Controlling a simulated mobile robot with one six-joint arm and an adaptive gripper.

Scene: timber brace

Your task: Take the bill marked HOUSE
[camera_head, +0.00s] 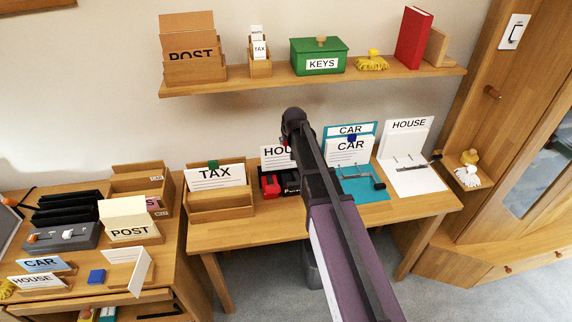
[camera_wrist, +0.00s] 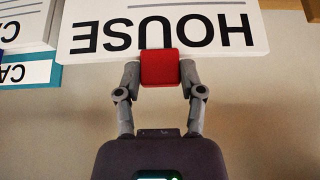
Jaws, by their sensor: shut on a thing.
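A white bill marked HOUSE (camera_wrist: 230,36) shows upside down in the wrist view, with a red tab (camera_wrist: 160,66) at its edge. My gripper (camera_wrist: 160,72) is shut on this red tab, one finger on each side. In the head view, the bill (camera_head: 270,158) stands above the desk, its right part hidden behind my arm, so only "HOU" reads. My fingers are mostly hidden there. Whether the bill's lower edge touches anything is hidden.
The desk (camera_head: 240,231) holds a TAX bill (camera_head: 215,177) in a wooden rack, a red and black object (camera_head: 270,184), a CAR bill (camera_head: 348,149) and a HOUSE board (camera_head: 408,126). A shelf (camera_head: 290,79) with a green KEYS box (camera_head: 318,58) runs above.

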